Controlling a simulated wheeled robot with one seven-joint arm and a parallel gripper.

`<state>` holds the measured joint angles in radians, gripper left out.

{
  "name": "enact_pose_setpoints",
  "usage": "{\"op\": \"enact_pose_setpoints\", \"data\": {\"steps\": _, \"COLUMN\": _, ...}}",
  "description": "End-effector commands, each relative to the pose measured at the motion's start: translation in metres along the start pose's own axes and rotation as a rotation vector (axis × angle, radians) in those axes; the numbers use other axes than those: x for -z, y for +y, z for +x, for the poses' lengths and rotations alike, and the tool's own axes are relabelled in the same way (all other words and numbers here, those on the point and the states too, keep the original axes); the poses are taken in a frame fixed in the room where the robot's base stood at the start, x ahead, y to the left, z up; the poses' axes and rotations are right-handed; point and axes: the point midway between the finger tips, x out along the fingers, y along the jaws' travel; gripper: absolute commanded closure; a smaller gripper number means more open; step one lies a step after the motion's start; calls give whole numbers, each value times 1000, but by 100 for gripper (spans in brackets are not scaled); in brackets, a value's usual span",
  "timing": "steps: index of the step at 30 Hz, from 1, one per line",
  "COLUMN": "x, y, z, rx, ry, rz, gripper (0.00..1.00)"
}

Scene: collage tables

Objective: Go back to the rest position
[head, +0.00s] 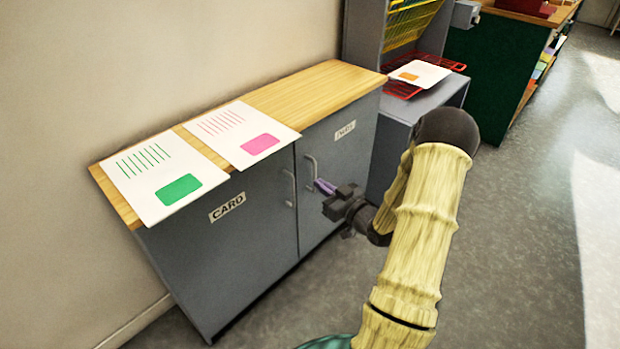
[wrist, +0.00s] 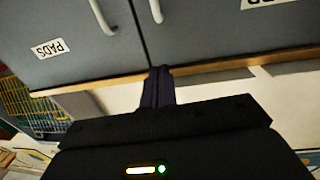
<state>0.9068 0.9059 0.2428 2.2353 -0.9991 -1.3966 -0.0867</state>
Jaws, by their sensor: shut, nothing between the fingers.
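My gripper (head: 322,186) is in front of the grey cabinet (head: 230,265), near the handle (head: 311,168) of its right door. Its purple fingers are together with nothing between them. In the wrist view the shut fingers (wrist: 158,88) show in the middle, with the cabinet doors and their two handles beyond, upside down. Both cabinet doors look closed. I cannot tell from the head view how far the fingertips are from the handle.
Two printed sheets, one with a green block (head: 180,188) and one with a pink block (head: 260,145), lie on the wooden cabinet top (head: 315,90). A red rack (head: 402,90) holds another sheet (head: 417,74) at the back. Open floor (head: 510,240) lies to the right.

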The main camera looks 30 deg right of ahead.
Motion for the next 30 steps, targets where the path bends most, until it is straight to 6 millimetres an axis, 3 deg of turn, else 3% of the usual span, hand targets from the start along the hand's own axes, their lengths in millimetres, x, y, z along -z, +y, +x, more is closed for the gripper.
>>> {"op": "enact_pose_setpoints", "data": {"steps": 20, "x": 0, "y": -8, "z": 4, "rx": 10, "ry": -36, "rz": -10, "gripper": 100}}
{"op": "enact_pose_setpoints", "data": {"steps": 30, "x": -5, "y": -47, "z": 22, "rx": -43, "ry": -456, "rz": -92, "gripper": 100}}
